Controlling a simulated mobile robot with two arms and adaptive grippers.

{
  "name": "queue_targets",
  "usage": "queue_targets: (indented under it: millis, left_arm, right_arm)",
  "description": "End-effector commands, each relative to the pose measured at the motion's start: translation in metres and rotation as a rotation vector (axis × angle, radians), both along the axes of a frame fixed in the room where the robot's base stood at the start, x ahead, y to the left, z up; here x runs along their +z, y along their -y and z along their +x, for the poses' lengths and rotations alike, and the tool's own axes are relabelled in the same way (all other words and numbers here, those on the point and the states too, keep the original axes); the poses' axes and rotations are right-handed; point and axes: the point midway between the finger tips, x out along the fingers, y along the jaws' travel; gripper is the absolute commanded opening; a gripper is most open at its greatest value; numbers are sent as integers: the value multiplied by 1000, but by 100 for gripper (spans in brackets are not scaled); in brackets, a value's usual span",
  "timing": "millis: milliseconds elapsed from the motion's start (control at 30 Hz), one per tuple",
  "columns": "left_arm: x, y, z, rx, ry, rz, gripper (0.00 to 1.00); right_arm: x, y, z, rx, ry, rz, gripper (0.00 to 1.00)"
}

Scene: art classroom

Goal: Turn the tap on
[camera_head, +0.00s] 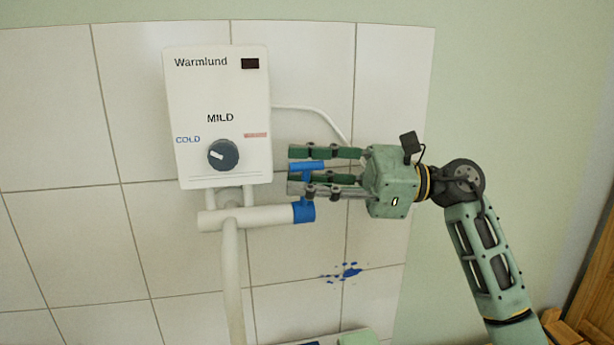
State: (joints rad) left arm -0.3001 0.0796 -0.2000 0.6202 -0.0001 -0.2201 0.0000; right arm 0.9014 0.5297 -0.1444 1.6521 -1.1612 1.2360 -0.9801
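The tap is a white horizontal pipe under a white water heater box (218,110) on the tiled wall. Its right end is a blue valve piece (304,212) with a blue handle (306,166) above it. My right gripper (298,168) reaches in from the right and points left. Its fingers are spread apart, one above the blue handle and the others below it, so the handle shows in the gap between them. I cannot tell if a finger touches the handle. The lower fingers hide part of the link between handle and valve. My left gripper is out of view.
The heater has a dark round knob (223,154) near its lower edge. A white spout pipe (232,280) runs down from the tap. Blue paint splashes (348,271) mark the tiles below my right gripper. Wooden furniture (593,285) stands at the lower right.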

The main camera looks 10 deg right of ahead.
Motion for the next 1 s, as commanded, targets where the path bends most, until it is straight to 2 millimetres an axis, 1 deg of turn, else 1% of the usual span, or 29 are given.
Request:
queue_targets:
  millis: [133, 233, 500, 600, 700, 833, 1000]
  left_arm:
    - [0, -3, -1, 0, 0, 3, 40]
    - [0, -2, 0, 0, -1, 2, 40]
    - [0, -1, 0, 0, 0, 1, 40]
    - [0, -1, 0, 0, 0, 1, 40]
    - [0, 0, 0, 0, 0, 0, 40]
    - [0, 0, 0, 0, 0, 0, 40]
    - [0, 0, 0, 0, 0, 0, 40]
  right_arm:
    - [-1, 4, -1, 0, -1, -1, 32]
    - [-2, 16, -2, -2, -2, -1, 32]
    - [-6, 72, -13, -4, -3, -1, 32]
    - [-7, 91, -17, -2, -3, -1, 32]
    - [-7, 105, -19, -2, -1, 0, 32]
    - [-8, 115, -22, -2, -1, 0, 32]
    - [-8, 118, -23, 0, 0, 0, 32]
